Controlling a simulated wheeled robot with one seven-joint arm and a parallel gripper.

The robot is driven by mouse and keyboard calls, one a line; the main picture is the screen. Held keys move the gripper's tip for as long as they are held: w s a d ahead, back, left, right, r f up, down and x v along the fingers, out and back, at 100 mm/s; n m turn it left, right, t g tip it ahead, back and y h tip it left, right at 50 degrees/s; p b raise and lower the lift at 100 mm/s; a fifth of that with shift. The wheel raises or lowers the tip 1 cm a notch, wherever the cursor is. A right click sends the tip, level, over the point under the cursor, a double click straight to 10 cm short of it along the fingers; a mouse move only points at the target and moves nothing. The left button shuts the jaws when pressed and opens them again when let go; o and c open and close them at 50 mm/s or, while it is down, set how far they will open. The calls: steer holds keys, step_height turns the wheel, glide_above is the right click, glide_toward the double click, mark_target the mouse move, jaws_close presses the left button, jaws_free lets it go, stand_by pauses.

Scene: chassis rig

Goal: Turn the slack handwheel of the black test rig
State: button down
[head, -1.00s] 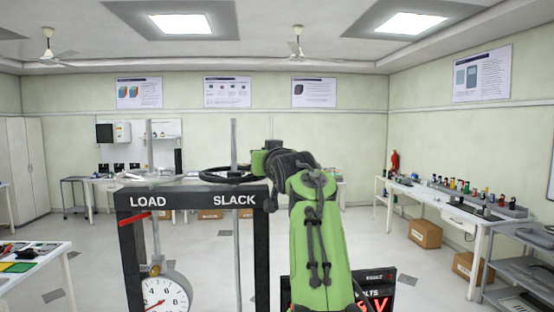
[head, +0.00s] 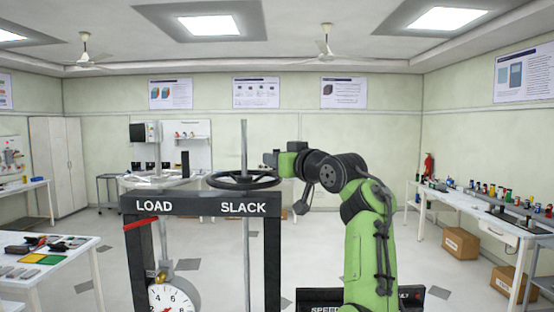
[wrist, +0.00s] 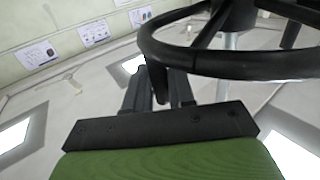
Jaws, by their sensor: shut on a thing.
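The black test rig (head: 187,205) stands in front of me, with white words LOAD on the left and SLACK on the right of its top beam. The black slack handwheel (head: 243,180) sits above SLACK around an upright grey rod (head: 244,145). In the wrist view its rim and spokes (wrist: 230,62) fill the upper right.
The load handwheel (head: 178,185) is on the rig's left. A round dial (head: 171,299) hangs below it. A dark display (head: 410,294) is partly behind my arm. A white table (head: 60,262) with tools stands left, a workbench (head: 470,203) right. Open floor lies between.

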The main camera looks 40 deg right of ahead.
steer(key=shift+f, duration=0.1)
steer(key=c, duration=1.1)
jaws_free()
